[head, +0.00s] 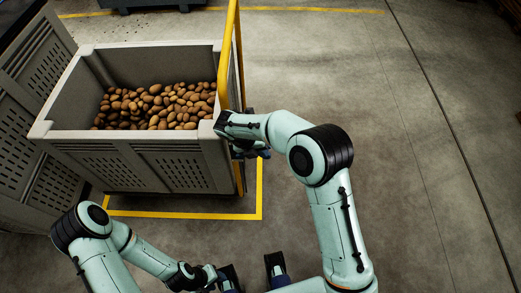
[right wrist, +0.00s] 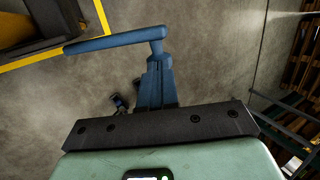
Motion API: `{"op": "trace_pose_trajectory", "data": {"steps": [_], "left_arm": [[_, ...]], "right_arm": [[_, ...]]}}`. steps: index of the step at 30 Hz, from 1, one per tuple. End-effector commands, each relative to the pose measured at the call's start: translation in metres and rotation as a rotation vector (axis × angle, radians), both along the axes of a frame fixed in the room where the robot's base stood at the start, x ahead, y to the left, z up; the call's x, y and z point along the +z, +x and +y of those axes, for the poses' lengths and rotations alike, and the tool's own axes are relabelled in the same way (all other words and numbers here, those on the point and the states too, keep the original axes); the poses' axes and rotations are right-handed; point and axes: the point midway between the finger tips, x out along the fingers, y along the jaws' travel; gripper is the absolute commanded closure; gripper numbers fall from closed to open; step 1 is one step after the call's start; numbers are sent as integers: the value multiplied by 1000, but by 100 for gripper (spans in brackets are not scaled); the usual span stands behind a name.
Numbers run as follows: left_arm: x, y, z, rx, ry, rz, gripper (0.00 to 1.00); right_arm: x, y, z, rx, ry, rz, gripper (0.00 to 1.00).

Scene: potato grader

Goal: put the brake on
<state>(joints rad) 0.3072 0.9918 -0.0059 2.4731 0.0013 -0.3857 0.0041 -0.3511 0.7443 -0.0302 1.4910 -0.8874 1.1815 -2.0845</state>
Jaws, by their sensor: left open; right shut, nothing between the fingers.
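A blue lever (right wrist: 110,41), which looks like the brake handle, crosses the top of the right wrist view. Its bar runs left towards the machine and ends on the right in a rounded hub. My right gripper (right wrist: 158,62) is shut, its blue fingers together just below that hub. Whether they touch it I cannot tell. In the head view my right gripper (head: 250,150) is beside the crate's near right corner, by the yellow post, and my wrist hides most of the lever. My left gripper (head: 253,268) is open and empty low over the floor at the bottom edge.
A grey crate (head: 110,134) of potatoes (head: 160,107) stands left, with a yellow rail (head: 228,55) along its right side. Grey slatted crates (head: 22,125) stand further left. A yellow line (head: 190,216) marks the floor. The floor to the right is clear.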

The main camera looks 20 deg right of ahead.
Motion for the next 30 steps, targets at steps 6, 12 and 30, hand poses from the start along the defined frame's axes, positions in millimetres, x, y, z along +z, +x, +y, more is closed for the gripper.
{"op": "trace_pose_trajectory", "data": {"steps": [6,12,30], "left_arm": [[0,0,0,0,0,0,57],[0,0,0,0,0,0,57],[16,5,0,0,0,-6,57]], "right_arm": [[-6,-3,-10,-5,75,-20,100],[-21,-8,-25,-8,215,-60,100],[-82,-13,-43,-9,694,-197,100]]}}
